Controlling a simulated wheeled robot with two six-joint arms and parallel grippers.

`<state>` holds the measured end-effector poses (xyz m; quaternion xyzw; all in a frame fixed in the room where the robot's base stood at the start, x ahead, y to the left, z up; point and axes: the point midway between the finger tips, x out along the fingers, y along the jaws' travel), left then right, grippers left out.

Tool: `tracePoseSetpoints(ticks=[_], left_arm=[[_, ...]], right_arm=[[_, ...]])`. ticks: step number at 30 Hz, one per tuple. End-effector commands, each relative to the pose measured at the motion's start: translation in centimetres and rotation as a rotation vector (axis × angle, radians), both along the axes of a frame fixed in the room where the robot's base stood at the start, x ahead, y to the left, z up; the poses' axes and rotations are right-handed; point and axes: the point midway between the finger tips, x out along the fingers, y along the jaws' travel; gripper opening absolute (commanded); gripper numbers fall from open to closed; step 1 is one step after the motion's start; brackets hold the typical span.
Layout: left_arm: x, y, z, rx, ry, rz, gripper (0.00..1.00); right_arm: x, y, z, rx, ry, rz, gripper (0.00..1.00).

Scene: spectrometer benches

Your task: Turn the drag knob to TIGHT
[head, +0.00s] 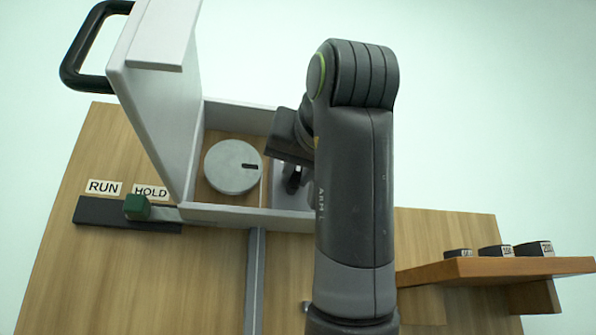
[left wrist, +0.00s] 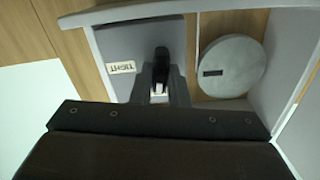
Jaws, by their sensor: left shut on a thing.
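The drag knob (left wrist: 162,58) is a small black piece on a grey panel (left wrist: 120,42), seen in the left wrist view. A white label reading TIGHT (left wrist: 121,68) lies to the left of it there. My left gripper (left wrist: 161,88) is shut on the knob, with its fingers on either side. In the head view my left gripper (head: 291,182) reaches down into the open box, right of a round grey disc (head: 222,168). My arm and gripper hide most of the panel and the label there. My right gripper is not in view.
The white box lid (head: 160,100) stands open, with a black handle (head: 72,60). A green slider knob (head: 137,207) sits by the HOLD label (head: 151,192), right of RUN (head: 104,187). Several dark blocks (head: 534,249) stand on a wooden shelf (head: 500,267) at right.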

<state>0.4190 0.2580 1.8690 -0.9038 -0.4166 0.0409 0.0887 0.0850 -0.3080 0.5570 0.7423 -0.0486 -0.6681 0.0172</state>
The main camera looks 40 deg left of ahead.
Motion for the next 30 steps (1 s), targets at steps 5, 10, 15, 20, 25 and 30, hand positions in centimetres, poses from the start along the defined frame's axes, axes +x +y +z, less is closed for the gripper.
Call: tracePoseSetpoints(ticks=[5,10,15,20,25,30], left_arm=[[0.0,0.0,-0.2,0.048,0.055,0.001,0.00],[0.0,0.0,-0.4,0.127,0.149,0.000,0.00],[0.1,0.0,-0.5,0.229,0.269,0.000,0.00],[0.1,-0.1,-0.4,0.329,0.385,0.000,0.00],[0.1,-0.1,-0.4,0.435,0.507,0.000,0.00],[0.2,-0.2,-0.5,0.540,0.630,0.000,0.00]], right_arm=[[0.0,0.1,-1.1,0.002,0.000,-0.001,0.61],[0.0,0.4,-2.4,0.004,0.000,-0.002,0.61],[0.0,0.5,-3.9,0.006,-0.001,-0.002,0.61],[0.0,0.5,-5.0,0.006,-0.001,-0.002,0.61],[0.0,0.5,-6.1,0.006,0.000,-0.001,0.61],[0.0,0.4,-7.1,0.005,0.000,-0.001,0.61]])
